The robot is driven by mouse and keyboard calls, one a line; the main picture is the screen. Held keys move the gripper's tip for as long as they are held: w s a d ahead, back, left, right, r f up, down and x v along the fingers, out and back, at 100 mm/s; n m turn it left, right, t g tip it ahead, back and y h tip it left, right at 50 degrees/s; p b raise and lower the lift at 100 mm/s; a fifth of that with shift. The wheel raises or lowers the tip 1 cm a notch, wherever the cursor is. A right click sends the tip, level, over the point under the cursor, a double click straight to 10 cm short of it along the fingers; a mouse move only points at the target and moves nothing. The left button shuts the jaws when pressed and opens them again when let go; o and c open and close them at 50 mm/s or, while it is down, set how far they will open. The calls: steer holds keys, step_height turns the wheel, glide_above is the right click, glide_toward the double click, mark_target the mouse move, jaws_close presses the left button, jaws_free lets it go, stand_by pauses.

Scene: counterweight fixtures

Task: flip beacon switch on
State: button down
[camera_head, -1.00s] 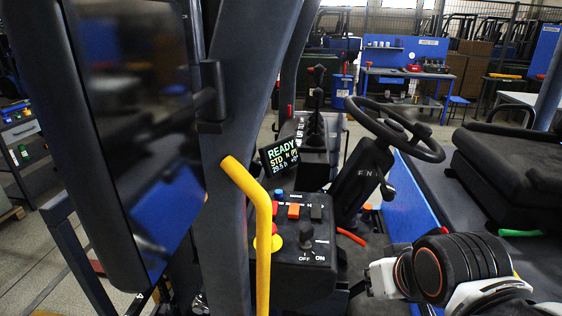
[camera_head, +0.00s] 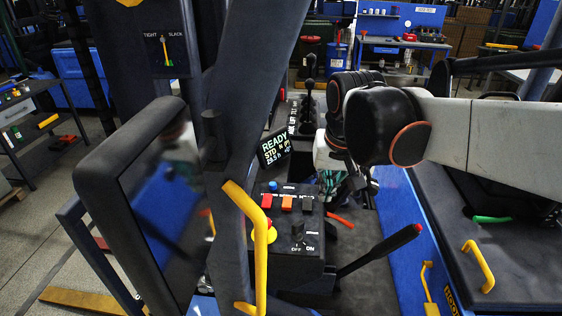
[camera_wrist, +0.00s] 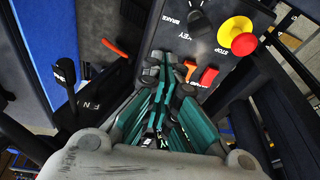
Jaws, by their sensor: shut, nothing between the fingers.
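The control console (camera_head: 295,255) carries a row of rocker switches: a red one (camera_head: 266,201), an orange one (camera_head: 287,203) and a dark one (camera_head: 307,204). I cannot read which is the beacon switch. The wrist view shows the red rocker (camera_wrist: 208,77) and the orange rocker (camera_wrist: 190,69) just right of my fingertips; the dark one is largely hidden by the fingers. My gripper (camera_wrist: 168,72), with teal fingers, is shut and empty above the console. In the head view, my gripper (camera_head: 330,185) is partly hidden by my arm, right of the switches.
The red stop button (camera_wrist: 238,34) on its yellow base and the dark key knob (camera_head: 298,232) are on the same panel. A yellow grab bar (camera_head: 258,250) and dark pillar stand left. A red-tipped lever (camera_head: 380,248) rises at right. A READY display (camera_head: 275,146) stands behind.

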mark_target(288, 201)
steer(key=w+a+r+m+g+p, duration=0.1)
steer(key=w+a+r+g+p, duration=0.2)
steer(key=w+a+p, duration=0.3)
steer(key=w+p, duration=0.2)
steer(key=w, duration=0.2)
steer(key=shift+w+a, duration=0.4)
step_height(288, 201, down, 14)
steer(key=shift+r, duration=0.1)
stand_by(0.5)
